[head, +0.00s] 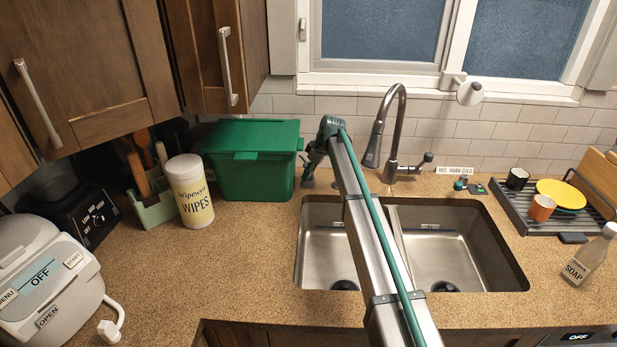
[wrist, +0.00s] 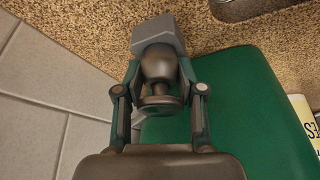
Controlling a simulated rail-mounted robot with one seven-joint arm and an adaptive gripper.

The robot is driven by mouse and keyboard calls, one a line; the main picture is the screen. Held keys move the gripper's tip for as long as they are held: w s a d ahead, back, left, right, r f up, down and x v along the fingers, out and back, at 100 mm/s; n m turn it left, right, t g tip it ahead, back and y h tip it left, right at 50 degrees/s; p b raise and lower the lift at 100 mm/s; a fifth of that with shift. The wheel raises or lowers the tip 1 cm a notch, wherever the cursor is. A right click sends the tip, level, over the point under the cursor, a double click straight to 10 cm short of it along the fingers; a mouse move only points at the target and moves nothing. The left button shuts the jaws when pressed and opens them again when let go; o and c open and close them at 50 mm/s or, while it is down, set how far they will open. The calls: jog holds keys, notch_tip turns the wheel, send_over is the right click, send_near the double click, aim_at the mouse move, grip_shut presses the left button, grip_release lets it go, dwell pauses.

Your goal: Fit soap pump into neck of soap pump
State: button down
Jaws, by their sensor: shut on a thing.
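My gripper (wrist: 160,85) is shut around a dark, rounded metallic piece (wrist: 158,66), which I take to be the soap pump. A grey block-like part (wrist: 157,36) shows at its far end. I cannot tell whether the two are one piece or whether it touches the counter. In the head view my gripper (head: 309,165) is small and partly hidden by my arm, at the right side of the green bin. A bottle labelled SOAP (head: 586,264) with a pale top stands tilted in view at the far right of the counter. No separate open neck is clearly seen.
The green bin (head: 250,165) is close beside my gripper, and the tiled wall (wrist: 40,90) is near it. The faucet (head: 391,130) and double sink (head: 430,255) lie to the right. A wipes canister (head: 190,190) stands left. The front left counter (head: 190,270) is clear.

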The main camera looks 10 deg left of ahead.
jog(key=shift+r, duration=0.15)
jog(key=shift+r, duration=0.75)
notch_tip(320, 180, up, 6)
jog(key=shift+s+f+p, duration=0.15)
jog(key=shift+p, duration=0.85)
jog(key=s+d, duration=0.3)
jog(key=s, duration=0.5)
jog(key=s+d, duration=0.3)
jog(key=s, duration=0.5)
jog(key=shift+s+f, duration=0.2)
jog(key=shift+s, duration=0.15)
jog(key=shift+a, duration=0.1)
